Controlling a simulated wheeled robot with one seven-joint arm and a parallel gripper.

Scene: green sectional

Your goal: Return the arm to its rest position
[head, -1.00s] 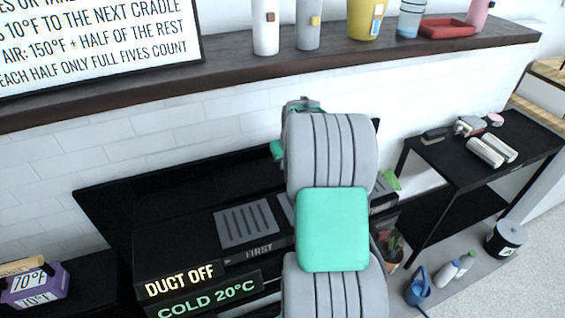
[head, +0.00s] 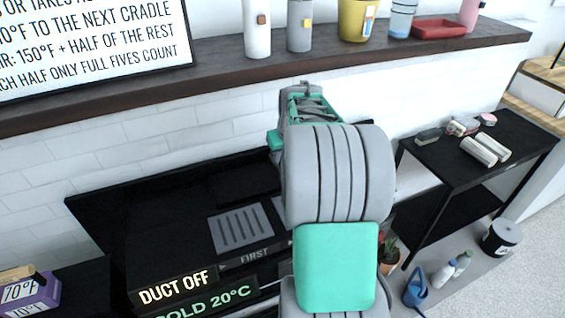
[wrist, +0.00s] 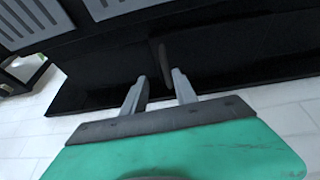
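My arm, grey with green parts, rises through the middle of the head view, in front of the black bench and the white brick wall. My gripper shows in the wrist view (wrist: 160,88), where its two grey fingers stand apart with nothing seen held between them. A black surface of the bench (wrist: 230,60) lies beyond the fingertips. In the head view the fingers are hidden behind the arm.
A dark shelf (head: 130,98) with cups and bottles runs along the wall above. The black bench (head: 110,215) carries a grey slotted plate (head: 240,228) and lit signs (head: 177,286). A black side table (head: 512,140) stands right, with bottles (head: 443,275) and a blue can (head: 416,288) below.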

